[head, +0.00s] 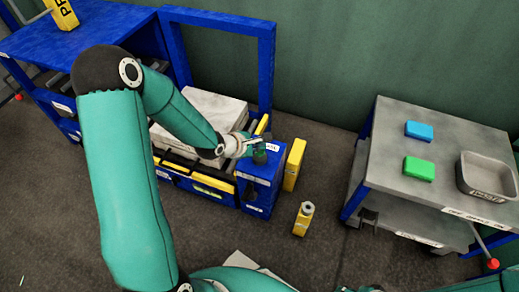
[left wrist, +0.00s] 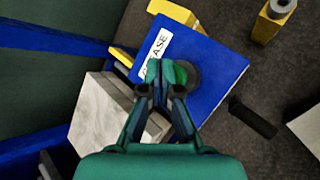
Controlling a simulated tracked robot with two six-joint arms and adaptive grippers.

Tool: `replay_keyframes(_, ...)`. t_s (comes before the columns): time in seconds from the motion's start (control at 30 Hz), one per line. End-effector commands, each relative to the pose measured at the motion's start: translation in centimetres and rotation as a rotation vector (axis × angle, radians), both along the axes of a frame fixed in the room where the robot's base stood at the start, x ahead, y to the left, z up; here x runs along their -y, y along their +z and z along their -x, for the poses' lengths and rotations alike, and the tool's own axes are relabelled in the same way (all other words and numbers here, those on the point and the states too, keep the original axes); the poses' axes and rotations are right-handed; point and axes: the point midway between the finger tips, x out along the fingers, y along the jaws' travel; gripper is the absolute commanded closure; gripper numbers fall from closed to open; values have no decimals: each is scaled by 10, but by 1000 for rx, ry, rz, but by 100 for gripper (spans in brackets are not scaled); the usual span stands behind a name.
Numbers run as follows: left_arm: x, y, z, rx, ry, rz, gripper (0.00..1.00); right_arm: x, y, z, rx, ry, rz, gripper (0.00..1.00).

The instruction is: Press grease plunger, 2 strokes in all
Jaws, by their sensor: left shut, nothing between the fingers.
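In the head view the blue box (head: 262,168) stands at the right end of the blue press frame. My left gripper (head: 248,143) is shut and empty at the plunger. In the left wrist view the gripper's fingertips (left wrist: 167,72) are over the plunger's left side and partly hide it. I cannot tell whether they touch it or how far down it is. My right gripper is not in view.
A yellow block (head: 294,165) stands right of the blue box. A small yellow piece with a grey top (head: 303,219) stands on the floor. A grey table (head: 440,150) at right holds a blue block (head: 419,130), a green block (head: 419,169) and a grey tray (head: 466,190).

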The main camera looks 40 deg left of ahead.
Motion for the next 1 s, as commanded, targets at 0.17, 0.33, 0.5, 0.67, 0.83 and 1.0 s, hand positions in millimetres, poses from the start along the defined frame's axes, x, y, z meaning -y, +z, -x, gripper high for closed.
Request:
replay_keyframes(0.17, 0, -3, 0, 0, 0, 0, 100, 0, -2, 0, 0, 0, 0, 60)
replay_keyframes(0.33, 0, -5, 0, 0, 0, 0, 100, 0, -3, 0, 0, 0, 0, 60)
replay_keyframes(0.5, 0, -7, 0, -1, 1, -1, 100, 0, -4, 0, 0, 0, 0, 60)
replay_keyframes(0.67, 0, -9, 0, -2, 1, 0, 100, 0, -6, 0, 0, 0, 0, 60)
replay_keyframes(0.83, 0, -11, 0, -2, 1, 0, 100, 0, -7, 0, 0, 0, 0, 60)
replay_keyframes(1.0, 0, -14, 0, -2, 0, 1, 100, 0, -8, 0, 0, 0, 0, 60)
